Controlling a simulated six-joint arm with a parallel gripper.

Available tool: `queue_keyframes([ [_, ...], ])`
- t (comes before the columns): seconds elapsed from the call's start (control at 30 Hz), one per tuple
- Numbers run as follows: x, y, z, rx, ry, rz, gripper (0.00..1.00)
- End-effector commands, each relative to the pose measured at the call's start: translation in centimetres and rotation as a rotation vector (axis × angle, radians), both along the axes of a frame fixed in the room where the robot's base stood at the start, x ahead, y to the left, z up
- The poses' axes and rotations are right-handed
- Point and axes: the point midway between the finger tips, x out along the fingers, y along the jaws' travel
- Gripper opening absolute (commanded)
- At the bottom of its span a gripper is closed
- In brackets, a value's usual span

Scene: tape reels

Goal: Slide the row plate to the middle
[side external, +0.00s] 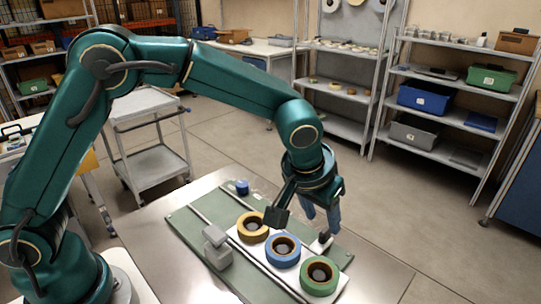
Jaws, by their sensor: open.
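The row plate (256,258) is a white strip lying on a green board (188,232). A yellow reel (252,227), a blue reel (283,251) and a green reel (319,275) sit on it in a row. A small white tab with a dark knob (322,241) stands at the plate's far right side, by the blue reel. My gripper (321,222) is open, pointing down just above the knob. I cannot tell whether its fingers are around the knob or only above it. A dark part of my wrist hangs close above the yellow reel.
A grey stepped block (217,246) stands on the board left of the plate. A thin light rail (211,221) runs along the board. The metal table (377,254) is clear on the right.

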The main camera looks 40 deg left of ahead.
Motion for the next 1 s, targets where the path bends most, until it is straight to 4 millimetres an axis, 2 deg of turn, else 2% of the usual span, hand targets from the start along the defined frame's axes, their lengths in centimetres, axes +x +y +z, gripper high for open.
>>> queue_keyframes([
  [0.3,1.4,0.0,-3.4,0.001,0.0,-0.002,0.5],
  [0.47,1.7,0.1,-4.2,0.0,0.0,-0.001,0.5],
  [0.7,1.8,0.1,-4.2,-0.001,-0.002,0.0,0.5],
  [0.83,1.8,0.1,-4.2,-0.001,-0.002,0.0,0.0],
  [1.0,1.7,0.1,-4.2,-0.001,-0.002,0.0,0.0],
])
